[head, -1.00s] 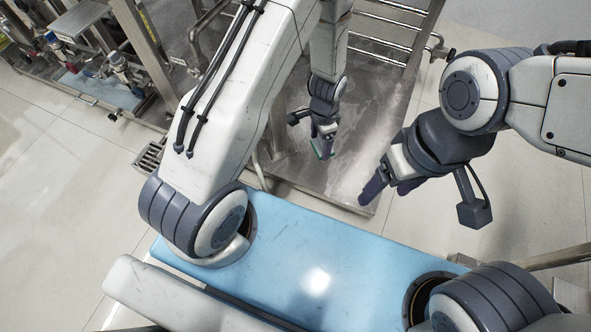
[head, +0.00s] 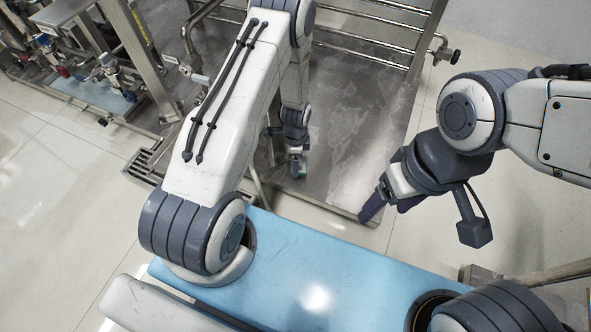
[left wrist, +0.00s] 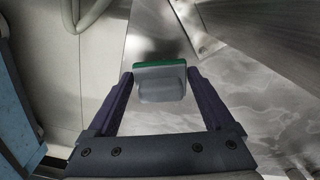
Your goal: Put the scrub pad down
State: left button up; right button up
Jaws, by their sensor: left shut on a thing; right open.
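The scrub pad is a small block with a grey body and a green face. In the left wrist view the scrub pad (left wrist: 160,84) sits between the two dark fingertips of my left gripper (left wrist: 160,79). In the head view my left gripper (head: 298,168) is shut on the pad, over the left part of a steel table top (head: 345,170). Only a sliver of the pad shows there, and I cannot tell whether it touches the steel. My right gripper (head: 378,205) is open and empty near the table's front right corner.
Steel rails (head: 370,45) stand along the table's back. A drain grate (head: 147,165) lies on the floor at left, near a steel rig with valves (head: 105,65). The middle and right of the table top look wet and clear.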

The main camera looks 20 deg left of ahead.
pick_arm(q)
jog(key=shift+f+b, duration=1.5)
jog(key=shift+f, duration=0.75)
jog(key=o, duration=1.1)
jog(key=shift+c, duration=0.2)
jog(key=shift+r, duration=0.2)
